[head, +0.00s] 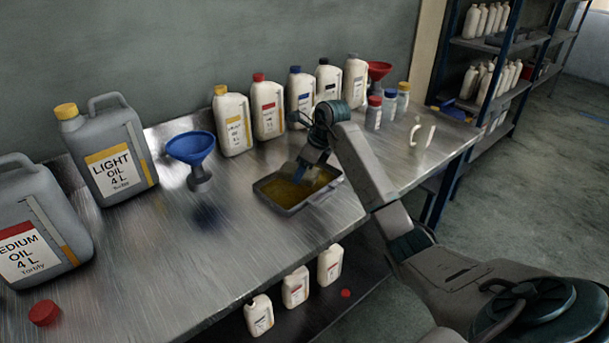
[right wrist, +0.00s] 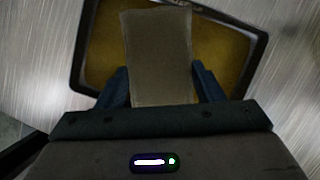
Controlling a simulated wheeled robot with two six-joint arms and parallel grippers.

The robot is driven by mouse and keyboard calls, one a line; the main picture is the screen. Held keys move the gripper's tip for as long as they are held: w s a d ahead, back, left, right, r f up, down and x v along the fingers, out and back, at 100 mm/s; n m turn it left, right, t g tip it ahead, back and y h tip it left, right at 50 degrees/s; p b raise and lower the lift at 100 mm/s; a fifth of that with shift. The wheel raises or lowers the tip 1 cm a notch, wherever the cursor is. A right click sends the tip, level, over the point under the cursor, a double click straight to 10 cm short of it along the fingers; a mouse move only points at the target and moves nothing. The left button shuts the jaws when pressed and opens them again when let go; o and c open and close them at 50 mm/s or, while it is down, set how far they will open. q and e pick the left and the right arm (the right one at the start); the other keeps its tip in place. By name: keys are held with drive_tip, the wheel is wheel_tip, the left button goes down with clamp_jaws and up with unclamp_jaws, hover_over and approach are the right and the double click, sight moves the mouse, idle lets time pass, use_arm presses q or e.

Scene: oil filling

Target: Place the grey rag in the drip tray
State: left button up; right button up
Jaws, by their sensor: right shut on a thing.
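The drip tray (head: 262,198) is a dark, shallow rectangular pan with yellow-brown oil in it, standing on the metal workbench. Its dark rim also shows in the right wrist view (right wrist: 79,52). My right gripper (head: 298,176) is over the tray, pointing down. In the right wrist view its blue fingers (right wrist: 163,86) are shut on the grey rag (right wrist: 160,50), a flat grey-brown rectangle. The rag lies over the tray's area in that view; whether it touches the oil I cannot tell. My left gripper is not in view.
A blue funnel (head: 191,149) stands left of the tray. Several white bottles (head: 268,112) line the wall behind it. Two large grey oil jugs (head: 112,155) stand at the left. A red cap (head: 44,313) lies at the front left. The bench between the jugs and tray is mostly clear.

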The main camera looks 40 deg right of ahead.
sight(308, 171)
drive_tip(key=shift+w+d, duration=0.2)
drive_tip(key=shift+f+p, duration=0.45)
drive_tip(key=shift+f, duration=1.35)
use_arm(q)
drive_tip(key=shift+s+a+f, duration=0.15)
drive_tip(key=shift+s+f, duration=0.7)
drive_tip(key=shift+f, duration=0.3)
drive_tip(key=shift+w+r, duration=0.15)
use_arm(e)
drive_tip(key=shift+f, duration=0.1)
drive_tip(key=o, duration=0.9)
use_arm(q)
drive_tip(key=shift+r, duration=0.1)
use_arm(e)
drive_tip(key=shift+r, duration=0.2)
drive_tip(key=shift+v, duration=1.25)
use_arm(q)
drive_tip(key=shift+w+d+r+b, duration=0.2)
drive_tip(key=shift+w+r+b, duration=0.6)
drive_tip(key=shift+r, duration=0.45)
use_arm(e)
drive_tip(key=v, duration=0.9)
drive_tip(key=shift+s+r, duration=0.1)
drive_tip(key=shift+r, duration=0.1)
